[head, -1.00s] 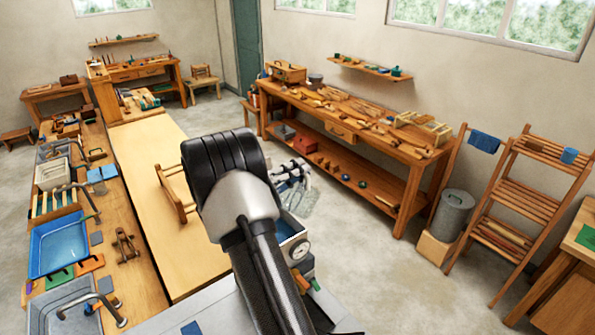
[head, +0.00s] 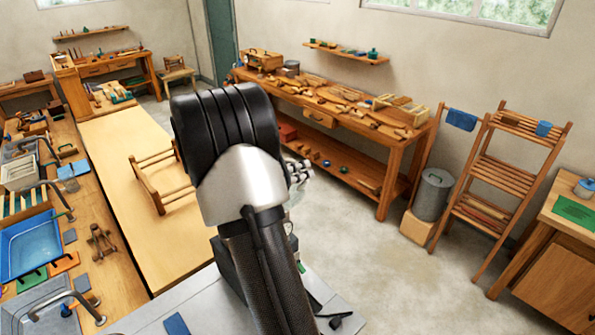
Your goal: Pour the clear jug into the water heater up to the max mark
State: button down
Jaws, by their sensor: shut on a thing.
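My arm fills the middle of the head view and hides much of the work area. My gripper (head: 299,171) shows only in part, past the right side of my black wrist joint. It is shut on the clear jug (head: 296,196), of which only a faint see-through edge shows. The water heater (head: 293,243) is almost wholly hidden behind my arm; only a sliver shows to the right of it. Its opening, water level and max mark are hidden. I cannot tell whether the jug is tilted or how full it is.
A wooden workbench (head: 352,105) with several tools stands along the back wall. A slatted wooden rack (head: 508,180) and a grey lidded bin (head: 433,194) are at right. A long bench with a blue tray (head: 30,246) runs along the left.

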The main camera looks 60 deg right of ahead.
aim_at(299, 198)
jog(key=f+m+b, duration=0.1)
jog(key=f+b, duration=0.2)
jog(key=f+m+t+y+b, duration=0.1)
jog(key=b, duration=0.1)
jog(key=shift+s+f+m, duration=0.3)
jog(key=shift+s+f, duration=0.05)
jog(key=shift+f, duration=0.05)
notch_tip(299, 198, down, 4)
jog(key=m+t+y+b, duration=0.1)
jog(key=m+t+b, duration=0.1)
jog(key=b, duration=0.6)
jog(key=shift+f+m+b, duration=0.15)
jog(key=shift+m+b, duration=0.25)
jog(key=shift+m, duration=0.3)
jog(key=shift+w, duration=0.1)
